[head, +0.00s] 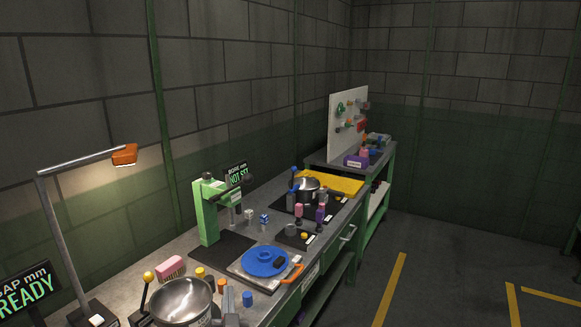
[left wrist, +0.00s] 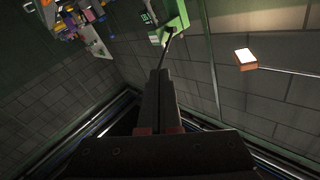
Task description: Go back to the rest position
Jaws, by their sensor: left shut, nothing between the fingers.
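My left gripper (head: 229,300) shows at the bottom of the head view, in front of the right side of a steel bowl (head: 182,301). In the left wrist view my left gripper (left wrist: 162,76) has its two dark fingers together, with nothing between them. I cannot tell whether the gripper touches the bowl. My right gripper is in neither view.
A workbench (head: 188,241) runs along the wall with a lamp (head: 75,155), a green press (head: 207,212), a blue disc (head: 264,262) on a plate and a dark pot (head: 306,188). A white pegboard (head: 340,138) stands farther back. The floor (head: 450,260) at right is clear.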

